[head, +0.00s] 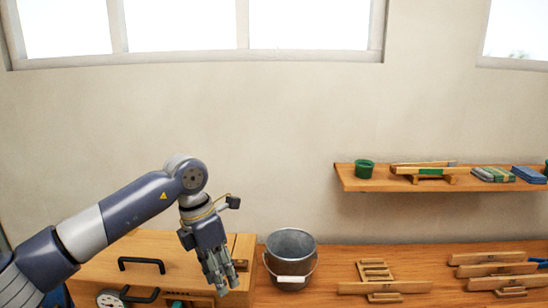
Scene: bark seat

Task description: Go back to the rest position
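My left arm comes in from the left, and its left gripper (224,280) hangs with the fingers pointing down. It is above the right part of a wooden box (185,250) and to the left of a metal bucket (290,258). I see nothing held in the fingers. They overlap in this view, so I cannot tell whether they are open or shut. My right gripper is not in view.
The wooden box has black handles (141,265) and a round gauge (110,299) at its front. Wooden racks (385,287) lie on the bench right of the bucket. A wall shelf (370,185) holds a green pot (364,169).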

